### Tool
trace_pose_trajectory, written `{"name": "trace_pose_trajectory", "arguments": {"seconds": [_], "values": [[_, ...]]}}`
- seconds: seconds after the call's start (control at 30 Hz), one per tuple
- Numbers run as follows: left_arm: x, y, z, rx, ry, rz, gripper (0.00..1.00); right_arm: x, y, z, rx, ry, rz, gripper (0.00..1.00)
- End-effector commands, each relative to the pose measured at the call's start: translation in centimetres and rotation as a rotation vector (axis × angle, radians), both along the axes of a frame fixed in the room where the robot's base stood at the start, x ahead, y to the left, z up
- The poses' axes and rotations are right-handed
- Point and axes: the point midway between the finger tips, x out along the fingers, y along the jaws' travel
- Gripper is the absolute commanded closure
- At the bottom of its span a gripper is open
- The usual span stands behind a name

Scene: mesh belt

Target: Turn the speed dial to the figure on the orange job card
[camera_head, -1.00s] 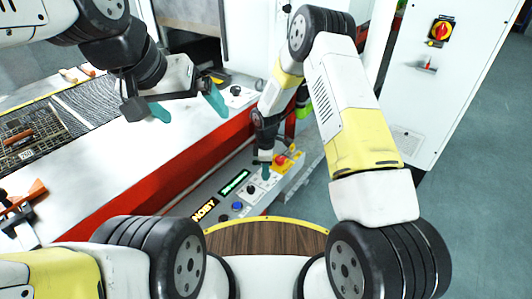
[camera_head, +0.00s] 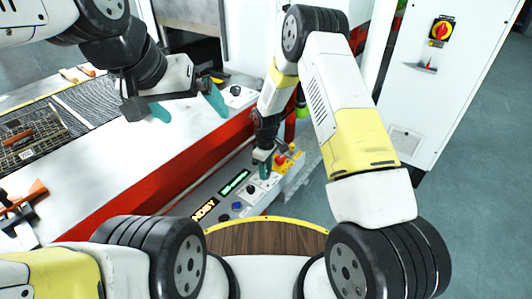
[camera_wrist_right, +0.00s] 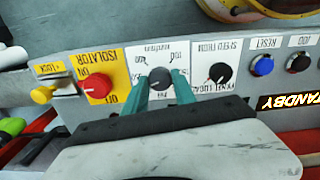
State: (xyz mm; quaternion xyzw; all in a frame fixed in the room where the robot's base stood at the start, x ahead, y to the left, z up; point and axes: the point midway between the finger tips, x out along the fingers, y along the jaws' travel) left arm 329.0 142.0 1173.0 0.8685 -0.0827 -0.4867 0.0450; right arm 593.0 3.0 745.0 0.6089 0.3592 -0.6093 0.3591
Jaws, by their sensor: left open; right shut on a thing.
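In the right wrist view, which shows the panel upside down, my right gripper (camera_wrist_right: 161,92) has its teal fingers on either side of a dark dial (camera_wrist_right: 160,76), shut on it. This dial sits on a white plate with small figures I cannot read. In the head view, my right gripper (camera_head: 263,165) is down at the panel. My left gripper (camera_head: 188,104) is open and empty above the white machine top. I cannot make out an orange job card.
The panel also has a red isolator knob (camera_wrist_right: 97,86) on a yellow plate, a yellow lock (camera_wrist_right: 43,94), a blue reset button (camera_wrist_right: 262,65) and an amber "STANDBY" display (camera_wrist_right: 290,101). An orange-handled tool (camera_head: 36,190) lies at the left. A white cabinet (camera_head: 440,100) stands at the right.

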Motion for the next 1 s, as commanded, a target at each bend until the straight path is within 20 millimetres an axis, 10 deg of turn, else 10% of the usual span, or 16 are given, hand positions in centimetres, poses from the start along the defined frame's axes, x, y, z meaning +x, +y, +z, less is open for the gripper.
{"name": "trace_pose_trajectory", "arguments": {"seconds": [1.0], "values": [[0.00, 0.00, 0.00, 0.000, 0.000, 0.000, 0.00, 0.06, -0.02, 0.05, 0.000, -0.001, -0.321, 1.00]]}}
